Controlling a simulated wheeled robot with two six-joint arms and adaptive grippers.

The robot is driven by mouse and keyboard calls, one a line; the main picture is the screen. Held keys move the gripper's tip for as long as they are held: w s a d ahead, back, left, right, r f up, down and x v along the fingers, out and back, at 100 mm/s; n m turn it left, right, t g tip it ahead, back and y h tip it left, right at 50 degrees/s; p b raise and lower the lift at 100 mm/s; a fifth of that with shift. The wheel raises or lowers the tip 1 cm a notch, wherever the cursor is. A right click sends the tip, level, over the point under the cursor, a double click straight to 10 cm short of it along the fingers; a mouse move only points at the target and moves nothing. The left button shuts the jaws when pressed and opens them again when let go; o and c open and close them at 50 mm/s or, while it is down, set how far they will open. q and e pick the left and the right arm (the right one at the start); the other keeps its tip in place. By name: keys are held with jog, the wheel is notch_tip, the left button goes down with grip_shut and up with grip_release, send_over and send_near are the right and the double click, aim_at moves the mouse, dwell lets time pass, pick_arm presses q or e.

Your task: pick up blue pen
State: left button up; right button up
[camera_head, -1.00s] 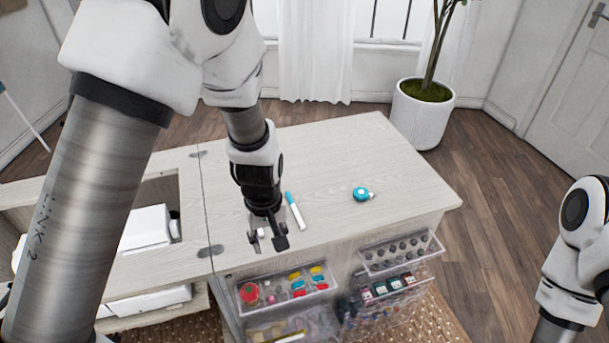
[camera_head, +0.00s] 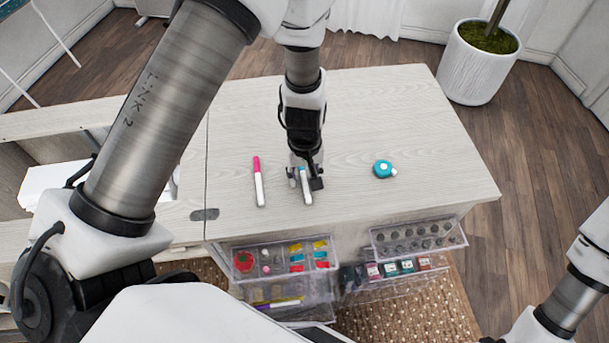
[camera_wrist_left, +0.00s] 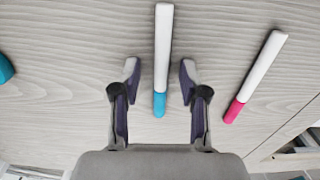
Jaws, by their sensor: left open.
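The blue pen (camera_head: 307,192), white with a blue cap, lies on the pale wooden cabinet top. My left gripper (camera_head: 305,182) is open and points down over it, partly hiding it in the head view. In the left wrist view, the blue pen (camera_wrist_left: 161,60) lies lengthwise between the two spread fingers of my left gripper (camera_wrist_left: 160,70), with a gap on each side. My right gripper is out of view.
A pink-capped pen (camera_head: 259,185) lies left of the blue pen. A blue tape measure (camera_head: 384,169) lies to the right. Clear trays (camera_head: 275,247) with sewing items hang on the cabinet's front. The back of the top (camera_head: 390,110) is clear.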

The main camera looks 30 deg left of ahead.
pick_arm(q)
jog(key=shift+s+r, duration=0.2)
jog(key=shift+c, duration=1)
grip_shut()
jog(key=shift+r, duration=0.1)
